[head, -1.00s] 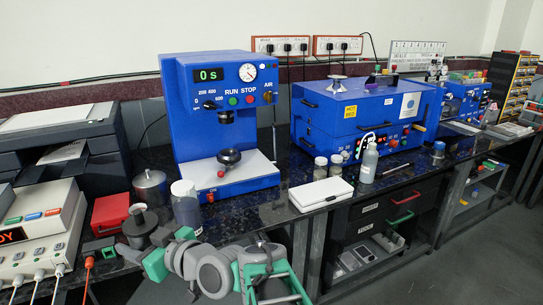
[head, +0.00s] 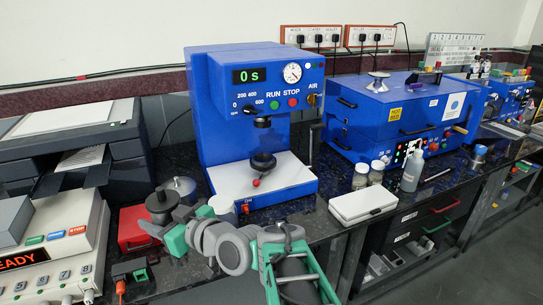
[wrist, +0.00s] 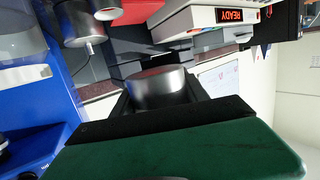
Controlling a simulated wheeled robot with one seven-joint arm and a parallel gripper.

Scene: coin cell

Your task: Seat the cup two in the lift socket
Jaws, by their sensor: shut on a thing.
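The cup looks roughly upright. The blue machine (head: 222,120) stands right of and behind my gripper. On its white base is a black round holder (head: 263,162) below a black upper piece (head: 262,122); I take this holder for the lift socket. Cup and holder are well apart. The holder's inside is hidden.
A red box (head: 134,227) is at the left. A white case (head: 362,204), small jars and a wash bottle (head: 412,172) stand farther right.

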